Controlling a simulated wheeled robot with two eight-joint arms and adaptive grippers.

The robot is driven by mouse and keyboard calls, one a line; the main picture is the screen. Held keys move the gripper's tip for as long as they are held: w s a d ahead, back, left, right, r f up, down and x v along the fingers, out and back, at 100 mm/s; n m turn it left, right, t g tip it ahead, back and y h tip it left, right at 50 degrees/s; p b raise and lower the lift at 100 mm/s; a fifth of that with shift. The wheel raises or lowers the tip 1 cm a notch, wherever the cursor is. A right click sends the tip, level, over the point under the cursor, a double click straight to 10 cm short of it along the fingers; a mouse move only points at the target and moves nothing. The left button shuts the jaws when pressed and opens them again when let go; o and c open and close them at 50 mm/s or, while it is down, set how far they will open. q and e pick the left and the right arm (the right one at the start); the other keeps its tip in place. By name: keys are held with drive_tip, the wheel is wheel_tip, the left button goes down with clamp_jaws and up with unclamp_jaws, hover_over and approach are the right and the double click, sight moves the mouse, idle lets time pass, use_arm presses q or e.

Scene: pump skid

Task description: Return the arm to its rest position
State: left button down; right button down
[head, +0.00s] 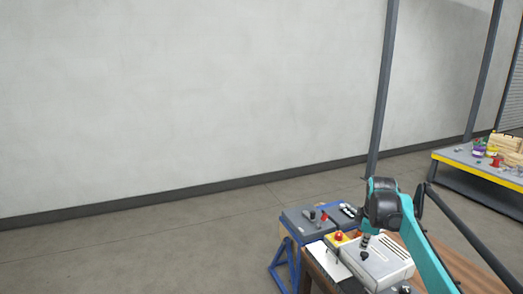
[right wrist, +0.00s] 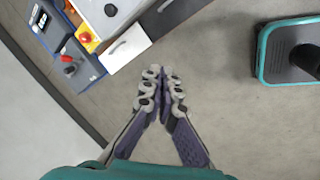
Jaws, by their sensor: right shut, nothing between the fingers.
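My right arm comes in from the lower right in the head view, teal with a dark wrist. My right gripper (head: 365,248) hangs below that wrist, small and partly hidden, in front of the white slotted box. In the right wrist view my right gripper (right wrist: 161,78) points away from the camera with its fingertips together. It holds nothing and has bare floor behind it. My left gripper is in neither view.
A blue-framed stand (head: 284,262) carries a grey panel with a red lever (head: 323,216). Beside it are a yellow box with a red button (head: 339,237) and a white slotted box (head: 392,262). A yellow-edged workbench (head: 480,170) stands far right. The floor at left is clear.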

drive_tip(key=s+a+m+t+b, duration=0.1)
drive_tip(key=s+a+m+b, duration=0.25)
drive_tip(key=s+a, duration=0.55)
drive_tip(key=s+a+f+m+t+b, duration=0.1)
drive_tip(key=s+a+f+m+b, duration=0.1)
drive_tip(key=s+f, duration=0.6)
drive_tip(key=s+a+f+m+t+y+b, duration=0.1)
drive_tip(key=s+a+f+m, duration=0.3)
drive_tip(key=s, duration=1.1)
wheel_tip(320, 180, down, 4)
drive_tip(key=m+t+b, duration=0.1)
drive_tip(key=m, duration=0.2)
drive_tip(key=shift+s+a, duration=0.15)
drive_tip(key=shift+s, duration=0.25)
drive_tip(key=shift+r, duration=0.1)
